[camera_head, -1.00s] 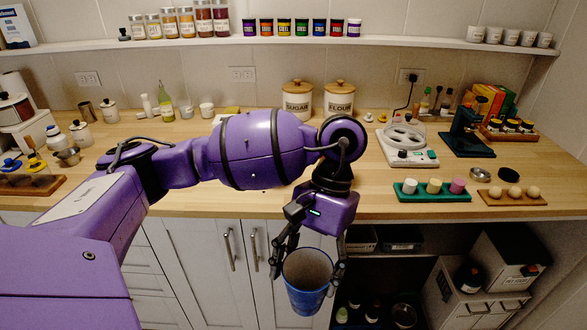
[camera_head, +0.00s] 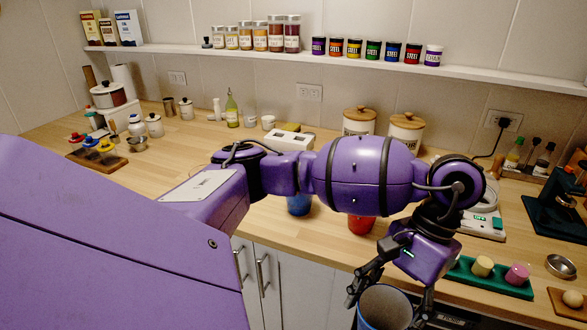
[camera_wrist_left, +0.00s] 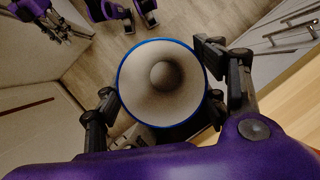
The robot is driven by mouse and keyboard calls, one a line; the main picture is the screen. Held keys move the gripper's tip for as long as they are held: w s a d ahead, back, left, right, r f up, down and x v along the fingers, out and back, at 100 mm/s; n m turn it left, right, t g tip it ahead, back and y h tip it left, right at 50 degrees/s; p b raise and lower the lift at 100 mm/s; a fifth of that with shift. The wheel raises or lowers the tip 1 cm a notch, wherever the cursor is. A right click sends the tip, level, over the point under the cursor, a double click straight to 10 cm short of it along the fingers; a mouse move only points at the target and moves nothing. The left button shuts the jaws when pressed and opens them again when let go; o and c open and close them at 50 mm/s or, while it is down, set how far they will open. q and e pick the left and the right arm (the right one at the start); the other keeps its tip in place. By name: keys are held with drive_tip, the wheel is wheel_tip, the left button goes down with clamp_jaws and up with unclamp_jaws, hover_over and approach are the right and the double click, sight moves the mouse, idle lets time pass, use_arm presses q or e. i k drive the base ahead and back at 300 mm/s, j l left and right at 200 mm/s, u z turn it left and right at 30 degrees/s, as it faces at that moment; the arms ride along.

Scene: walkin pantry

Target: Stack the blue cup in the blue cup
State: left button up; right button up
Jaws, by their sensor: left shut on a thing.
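My left gripper (camera_head: 389,298) is shut on a blue cup (camera_head: 384,310), which hangs in front of the counter edge at the bottom of the head view. In the left wrist view this cup (camera_wrist_left: 161,80) shows its blue rim and pale, empty inside between the fingers. Another blue cup (camera_head: 299,205) stands on the counter, left of the held one and farther back, partly hidden by my left arm. My right gripper (camera_wrist_left: 45,18) appears in the top left corner of the left wrist view, away from both cups; its jaw opening is unclear.
A red cup (camera_head: 361,225) stands on the counter right of the standing blue cup, partly behind my arm. Sugar and flour canisters (camera_head: 405,133) stand at the back. Some counter near the front edge is bare.

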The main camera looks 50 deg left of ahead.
sight(299, 201)
drive_tip(key=u, duration=1.3)
drive_tip(key=i+l, duration=0.05)
drive_tip(key=l, duration=0.05)
